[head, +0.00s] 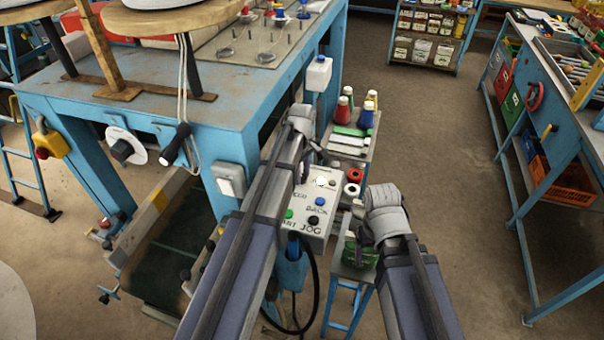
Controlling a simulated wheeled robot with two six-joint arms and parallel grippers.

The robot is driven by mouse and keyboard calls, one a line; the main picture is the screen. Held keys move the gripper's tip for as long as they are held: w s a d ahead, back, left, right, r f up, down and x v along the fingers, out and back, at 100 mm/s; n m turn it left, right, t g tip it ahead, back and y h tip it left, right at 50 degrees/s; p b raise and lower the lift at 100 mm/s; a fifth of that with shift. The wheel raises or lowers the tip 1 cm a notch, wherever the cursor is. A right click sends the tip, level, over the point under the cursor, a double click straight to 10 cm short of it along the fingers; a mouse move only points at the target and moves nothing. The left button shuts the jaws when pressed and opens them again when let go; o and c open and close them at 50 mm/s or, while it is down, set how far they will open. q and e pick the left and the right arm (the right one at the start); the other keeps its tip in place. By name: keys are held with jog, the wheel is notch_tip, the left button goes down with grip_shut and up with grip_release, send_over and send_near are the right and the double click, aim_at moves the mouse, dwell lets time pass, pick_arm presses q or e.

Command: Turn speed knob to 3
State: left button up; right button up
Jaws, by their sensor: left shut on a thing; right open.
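A grey control box (318,229) stands below the middle of the head view. It carries a blue button (320,201), a green button (289,214) and a black button (313,221). A partly covered label ending in "EED" shows beside my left arm. My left gripper (306,172) is at the box's upper left, shut on what looks like the speed knob just above that label. The knob and its pointer are hidden, so its setting cannot be read. My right gripper (358,237) is open, right of the box, above green items on a small stand.
A narrow shelf (352,150) with thread cones stands behind the box. A black cable (314,290) loops below it. Floor is clear toward the right bench (555,70).

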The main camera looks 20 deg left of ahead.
pick_arm(q)
grip_shut()
jog(key=shift+m, duration=0.4)
jog(key=m, duration=0.4)
jog(key=shift+m, duration=0.4)
jog(key=m, duration=1.2)
jog(key=shift+m, duration=0.4)
jog(key=m, duration=0.5)
jog(key=shift+m, duration=0.4)
